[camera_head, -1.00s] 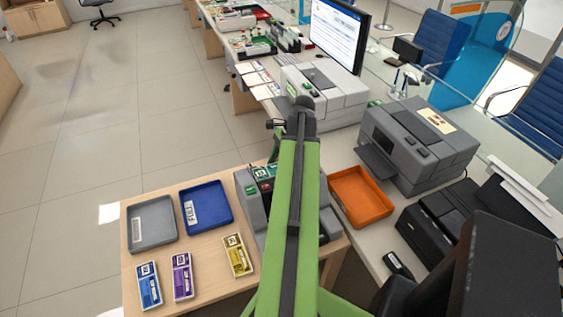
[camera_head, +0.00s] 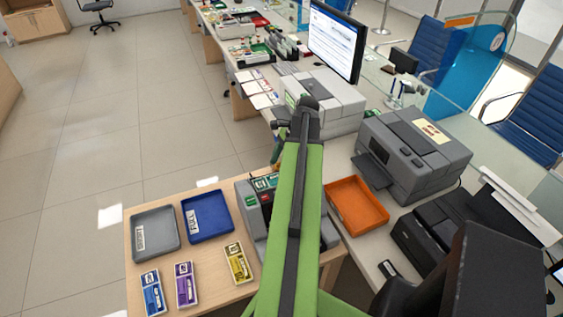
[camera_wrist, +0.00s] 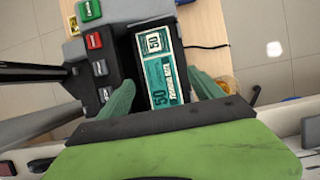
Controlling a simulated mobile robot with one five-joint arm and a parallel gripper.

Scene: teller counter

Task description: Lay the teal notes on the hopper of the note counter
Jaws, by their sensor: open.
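The teal notes (camera_wrist: 160,62) lie in the dark hopper (camera_wrist: 124,48) of the grey note counter (camera_wrist: 72,52), seen from above in the wrist view. The label side, with "50" printed on it, faces up. My gripper (camera_wrist: 160,82) is open, with one green finger on each side of the notes' near part. Whether the fingers touch the notes or hopper, I cannot tell. In the head view the note counter (camera_head: 252,217) stands on the wooden table, partly hidden by my green arm. The arm also hides most of my gripper there.
A grey tray (camera_head: 155,234), a blue tray (camera_head: 207,217) and blue (camera_head: 152,293), purple (camera_head: 186,285) and yellow (camera_head: 238,263) note bundles lie left of the counter. An orange tray (camera_head: 357,204) and a grey printer (camera_head: 412,150) stand to the right.

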